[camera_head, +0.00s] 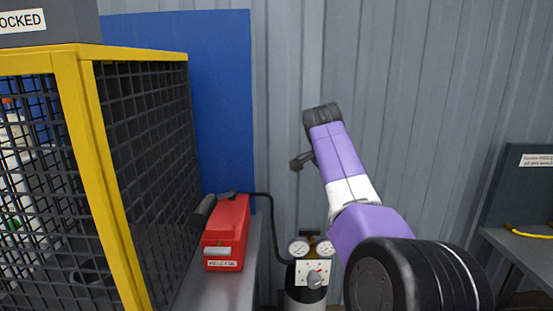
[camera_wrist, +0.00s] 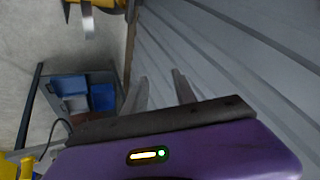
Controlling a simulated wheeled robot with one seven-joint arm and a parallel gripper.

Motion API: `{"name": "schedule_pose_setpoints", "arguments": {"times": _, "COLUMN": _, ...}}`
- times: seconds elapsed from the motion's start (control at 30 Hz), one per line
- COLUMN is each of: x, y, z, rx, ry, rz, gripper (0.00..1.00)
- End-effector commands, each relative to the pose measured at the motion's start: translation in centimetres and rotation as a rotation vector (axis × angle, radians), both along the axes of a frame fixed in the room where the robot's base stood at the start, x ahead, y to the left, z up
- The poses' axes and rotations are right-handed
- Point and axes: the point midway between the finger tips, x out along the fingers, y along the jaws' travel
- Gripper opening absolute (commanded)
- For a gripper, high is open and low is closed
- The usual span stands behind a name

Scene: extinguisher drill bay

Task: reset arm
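My arm is raised in front of the corrugated wall in the head view, with its purple and white links reaching up from the lower right. A small dark part (camera_head: 302,161) shows beside the upper link; I cannot tell whether it is part of my gripper. In the wrist view my gripper (camera_wrist: 160,80) shows two grey fingers standing apart with nothing between them. It is open and empty. The fingers point toward the corrugated wall (camera_wrist: 220,60) and the floor.
A yellow-framed mesh cage (camera_head: 100,160) stands at left. A red case (camera_head: 226,235) sits on a grey bench (camera_head: 246,270). A gauge unit (camera_head: 312,262) is below my arm. A dark bench (camera_head: 525,245) stands at right. Blue bins (camera_wrist: 102,97) show in the wrist view.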

Motion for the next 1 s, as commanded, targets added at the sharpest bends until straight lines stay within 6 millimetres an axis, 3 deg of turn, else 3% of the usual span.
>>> {"name": "schedule_pose_setpoints", "arguments": {"times": 0.23, "x": 3.5, "y": -1.1, "z": -2.5, "rx": -0.095, "ry": -0.201, "rz": 0.190, "gripper": 0.33}}
{"name": "schedule_pose_setpoints", "arguments": {"times": 0.47, "x": 3.6, "y": -2.7, "z": -7.1, "rx": -0.254, "ry": -0.385, "rz": 0.362, "gripper": 0.33}}
{"name": "schedule_pose_setpoints", "arguments": {"times": 0.57, "x": 2.3, "y": -3.4, "z": -9.1, "rx": -0.329, "ry": -0.453, "rz": 0.425, "gripper": 0.33}}
{"name": "schedule_pose_setpoints", "arguments": {"times": 0.77, "x": -2.1, "y": -4.3, "z": -13.0, "rx": -0.476, "ry": -0.564, "rz": 0.532, "gripper": 0.33}}
{"name": "schedule_pose_setpoints", "arguments": {"times": 1.0, "x": -10.1, "y": -4.8, "z": -16.6, "rx": -0.633, "ry": -0.669, "rz": 0.633, "gripper": 0.33}}
